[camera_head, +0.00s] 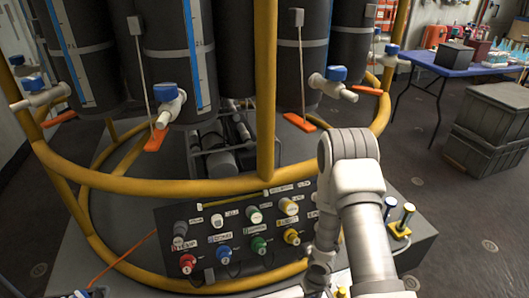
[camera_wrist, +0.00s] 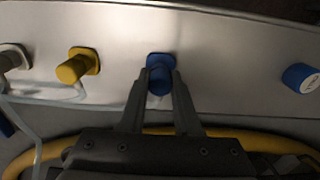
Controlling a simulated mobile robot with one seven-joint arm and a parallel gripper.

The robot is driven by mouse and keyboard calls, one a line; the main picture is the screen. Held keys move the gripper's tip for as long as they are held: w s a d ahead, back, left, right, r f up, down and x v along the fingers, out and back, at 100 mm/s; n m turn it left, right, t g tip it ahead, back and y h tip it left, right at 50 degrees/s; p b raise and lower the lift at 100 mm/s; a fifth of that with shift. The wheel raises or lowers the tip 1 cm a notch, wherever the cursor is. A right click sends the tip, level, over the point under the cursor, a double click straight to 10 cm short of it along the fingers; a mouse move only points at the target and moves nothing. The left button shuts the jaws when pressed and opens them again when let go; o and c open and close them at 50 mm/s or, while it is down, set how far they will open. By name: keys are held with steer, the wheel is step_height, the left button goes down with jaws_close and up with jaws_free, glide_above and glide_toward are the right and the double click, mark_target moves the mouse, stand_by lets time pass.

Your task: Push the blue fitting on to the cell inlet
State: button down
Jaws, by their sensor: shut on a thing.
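In the wrist view, my gripper (camera_wrist: 160,84) is shut on the blue fitting (camera_wrist: 159,76), with a dark finger on each side of it. The fitting is in front of a pale metal panel (camera_wrist: 215,55), in line with a blue square-cornered base there. I cannot tell whether fitting and base touch or how far they are joined. In the head view my arm reaches down at the right of centre, and my fingers and the held fitting cannot be made out.
In the wrist view, a yellow fitting (camera_wrist: 75,67) and a grey one (camera_wrist: 14,58) with a pale hose are left. A blue cylinder (camera_wrist: 301,78) is right. In the head view, a dark panel (camera_head: 165,226) bears several coloured fittings under a yellow ring rail (camera_head: 150,187).

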steer(key=shift+r+p, duration=1.95)
steer(key=shift+r, duration=0.5)
steer(key=w+a+r+m+t+y, duration=0.1)
steer(key=w+a+r+t, duration=0.15)
steer(key=a, duration=0.55)
steer(key=w+a+r+m+t+y, duration=0.15)
steer(key=a+r, duration=0.25)
steer(key=a, duration=0.4)
steer(key=w+a+r+t+y, duration=0.2)
steer(key=a+r, duration=0.1)
steer(key=a, duration=0.5)
step_height(320, 180, up, 8)
steer(key=w+a+m+t, duration=0.2)
steer(key=a+m+t, duration=0.1)
steer(key=m+t, duration=0.15)
steer(key=shift+n+t+h, duration=0.25)
steer(key=shift+n+h, duration=0.2)
steer(key=shift+n, duration=0.05)
steer(key=shift+d+x, duration=0.2)
steer(key=shift+x, duration=2.3)
steer(key=shift+f+b, duration=0.1)
steer(key=shift+b, duration=0.3)
steer(key=shift+w+f+b, duration=0.15)
steer(key=shift+w+b, duration=0.1)
steer(key=shift+b, duration=0.15)
